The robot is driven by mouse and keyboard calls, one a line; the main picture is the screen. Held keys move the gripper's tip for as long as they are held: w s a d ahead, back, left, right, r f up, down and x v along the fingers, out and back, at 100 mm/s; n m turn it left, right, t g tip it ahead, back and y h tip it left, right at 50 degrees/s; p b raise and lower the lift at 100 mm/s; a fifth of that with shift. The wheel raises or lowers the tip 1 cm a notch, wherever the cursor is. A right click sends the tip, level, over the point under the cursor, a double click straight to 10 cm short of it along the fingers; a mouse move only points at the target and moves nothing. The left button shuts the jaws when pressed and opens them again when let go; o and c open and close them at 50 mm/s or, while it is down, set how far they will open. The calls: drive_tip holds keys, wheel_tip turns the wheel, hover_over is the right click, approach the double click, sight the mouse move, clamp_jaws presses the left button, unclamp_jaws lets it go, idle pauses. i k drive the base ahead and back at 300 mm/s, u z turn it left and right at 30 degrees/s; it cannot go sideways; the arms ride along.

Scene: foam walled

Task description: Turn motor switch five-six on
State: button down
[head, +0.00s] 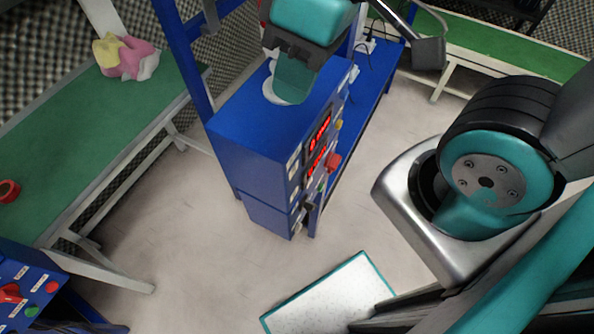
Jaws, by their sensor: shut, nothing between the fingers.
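A blue control cabinet (245,140) stands in the middle of the head view. Its narrow front panel (317,165) faces right and is seen at a steep angle. The panel has two red lit displays, a large red button (333,161), a yellow button, a green button and several small pale labels and dark switches. The labels are too small to read, so I cannot tell which switch is motor switch five-six or its position. My gripper (293,90), teal and dark grey, is shut and empty. It appears over the cabinet top, apart from the panel controls.
A white ring (269,90) shows partly behind my gripper. A green-topped table (95,130) at left bears a pink and yellow cloth (125,56) and a red roll (8,191). Another blue control box (45,290) is at lower left. A white teal-edged panel (335,296) lies below; bare floor surrounds the cabinet.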

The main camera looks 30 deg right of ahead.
sight(332, 161)
drive_tip(key=k, duration=1)
drive_tip(key=z, duration=0.75)
drive_tip(key=i, duration=0.9)
drive_tip(key=k, duration=0.55)
drive_tip(key=z, duration=0.5)
